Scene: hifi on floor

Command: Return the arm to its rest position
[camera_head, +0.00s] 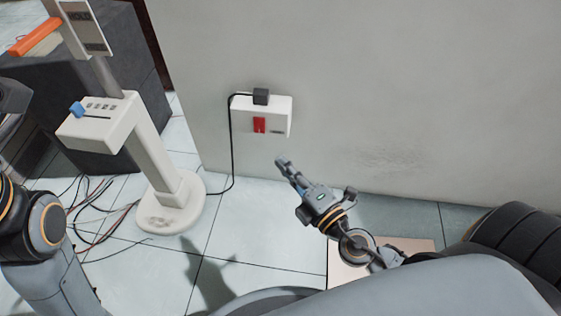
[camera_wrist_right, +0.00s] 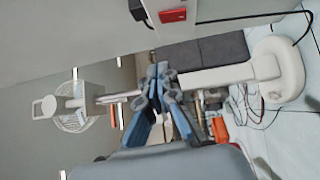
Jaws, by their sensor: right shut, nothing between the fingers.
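My right gripper (camera_head: 284,163) is shut and empty, held in the air in front of the wall, below and to the right of the white wall socket box (camera_head: 281,111). It does not touch the box. In the right wrist view my right gripper (camera_wrist_right: 158,72) shows with its blue-grey fingers together and nothing between them. My left arm enters at the left edge of the head view, but I cannot make out its fingertips there.
The socket box has a red switch (camera_head: 260,125) and a black plug (camera_head: 261,96) with a cable. A white stand (camera_head: 155,160) rises at the left, loose wires (camera_head: 95,215) beside it. A dark block (camera_head: 110,60) stands behind. A beige panel (camera_head: 342,272) lies under my right arm.

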